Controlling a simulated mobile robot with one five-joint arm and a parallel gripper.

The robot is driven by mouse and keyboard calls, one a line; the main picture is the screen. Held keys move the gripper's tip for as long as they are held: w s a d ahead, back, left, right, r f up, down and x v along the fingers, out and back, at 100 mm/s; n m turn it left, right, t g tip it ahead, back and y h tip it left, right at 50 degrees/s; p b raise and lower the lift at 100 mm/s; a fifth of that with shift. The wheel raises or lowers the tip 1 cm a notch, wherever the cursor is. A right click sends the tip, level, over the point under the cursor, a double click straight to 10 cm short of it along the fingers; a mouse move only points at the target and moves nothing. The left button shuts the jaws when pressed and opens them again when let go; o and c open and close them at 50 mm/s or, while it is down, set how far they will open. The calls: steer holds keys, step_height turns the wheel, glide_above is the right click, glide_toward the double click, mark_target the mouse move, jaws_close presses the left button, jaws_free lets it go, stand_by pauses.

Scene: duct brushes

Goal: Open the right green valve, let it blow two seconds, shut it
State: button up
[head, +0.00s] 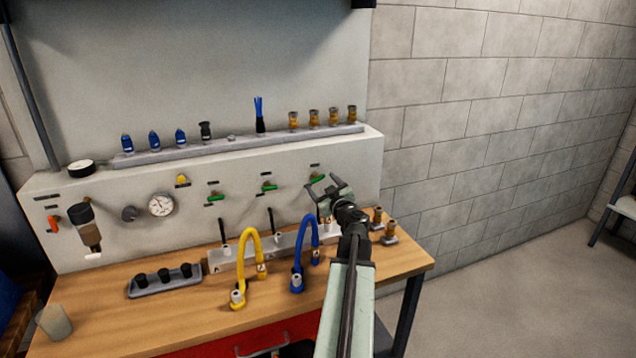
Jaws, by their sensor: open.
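Several green valve handles sit in a row on the pale front panel. The right green valve (315,179) is just up and left of my gripper; the middle green valve (269,187) and left green valve (215,197) are further left. All three handles appear to lie roughly sideways. My gripper (321,187) is open, with nothing visible between its fingers. It is in front of the panel, close to the right valve in the picture and partly overlapping its lower area. I cannot tell whether it touches the handle.
A yellow hose (242,262) and a blue hose (299,245) arch above the wooden bench (190,318). Brass fittings (389,233) stand at the bench's right end.

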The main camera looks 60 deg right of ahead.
mark_target(319, 180)
steer(key=x, duration=0.4)
steer(key=c, duration=1.4)
steer(key=shift+o, duration=0.2)
steer(key=m, duration=0.4)
steer(key=shift+m, duration=0.3)
steer(key=o, duration=1.4)
steer(key=shift+c, duration=0.2)
steer(key=shift+a, duration=0.1)
steer(key=v, duration=0.7)
steer(key=shift+s+a, duration=0.15)
steer(key=shift+s, duration=0.15)
